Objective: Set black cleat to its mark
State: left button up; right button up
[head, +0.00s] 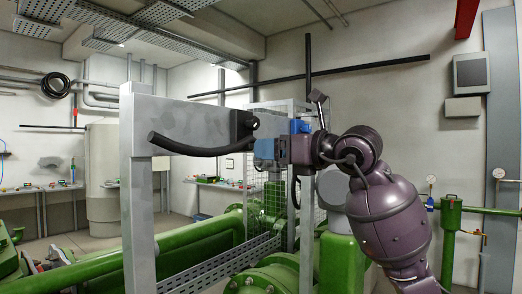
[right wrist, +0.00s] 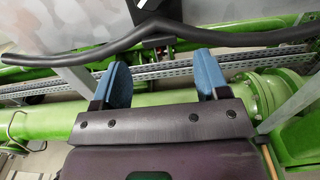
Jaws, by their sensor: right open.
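A black block with a round knob, which looks like the black cleat (head: 242,126), sits at the right end of a grey metal beam. A thick black cable (head: 190,149) curves along the beam's face and ends near the block. In the right wrist view a dark block (right wrist: 156,16) stands behind the black cable (right wrist: 230,38). My right gripper (head: 268,148) is just right of the block, its blue fingers apart. In the right wrist view the open gripper (right wrist: 163,82) has nothing between its fingers, and the cable lies beyond them. I cannot make out a mark. My left gripper is not in view.
The grey beam (head: 185,115) rests on a post at its left end. Green pipes (head: 200,246) and a perforated tray (head: 215,275) run below. A wire mesh guard (head: 222,170) stands behind. Wall gauges and a grey box are at the right.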

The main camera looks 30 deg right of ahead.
jog(key=v, duration=0.6)
jog(key=shift+s, duration=0.2)
